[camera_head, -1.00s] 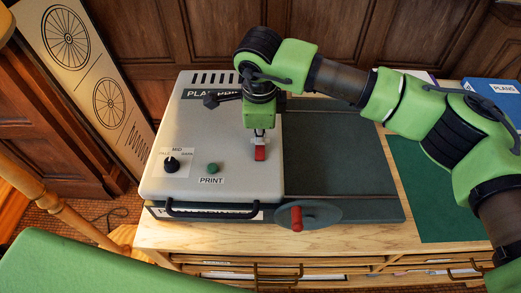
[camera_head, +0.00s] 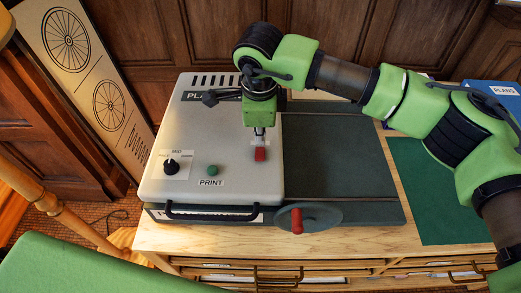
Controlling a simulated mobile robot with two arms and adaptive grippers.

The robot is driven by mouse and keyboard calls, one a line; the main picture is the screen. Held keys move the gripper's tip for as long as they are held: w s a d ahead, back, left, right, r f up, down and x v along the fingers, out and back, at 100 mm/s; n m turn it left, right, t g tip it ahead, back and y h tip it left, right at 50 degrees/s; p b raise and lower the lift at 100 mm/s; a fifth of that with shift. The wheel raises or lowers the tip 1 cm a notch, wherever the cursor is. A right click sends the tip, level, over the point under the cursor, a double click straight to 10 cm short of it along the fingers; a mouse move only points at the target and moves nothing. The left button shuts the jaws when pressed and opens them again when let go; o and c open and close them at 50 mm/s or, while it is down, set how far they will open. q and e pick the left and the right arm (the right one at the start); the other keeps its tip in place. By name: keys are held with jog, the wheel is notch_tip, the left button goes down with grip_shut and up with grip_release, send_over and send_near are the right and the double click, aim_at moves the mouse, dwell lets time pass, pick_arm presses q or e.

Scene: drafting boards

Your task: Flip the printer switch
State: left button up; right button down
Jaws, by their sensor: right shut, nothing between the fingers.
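The plan printer (camera_head: 225,130) is a pale grey machine with a dark bed on its right side. A small red switch (camera_head: 260,154) on a pale plate sits near the right edge of its top. My right gripper (camera_head: 260,133) points down, shut and empty, right at the far side of the red switch. Its tips cover the far part of the switch's plate; I cannot tell whether they touch the switch. Which way the switch is tipped is also unclear. My left gripper is not in view.
The printer also has a black dial (camera_head: 171,166), a green PRINT button (camera_head: 212,171), a black front handle (camera_head: 212,215) and a handwheel with a red grip (camera_head: 297,220). A green mat (camera_head: 435,205) lies right of it.

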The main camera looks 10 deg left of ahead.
aim_at(260, 148)
jog(key=shift+r+p, duration=0.75)
jog(key=shift+r, duration=1.85)
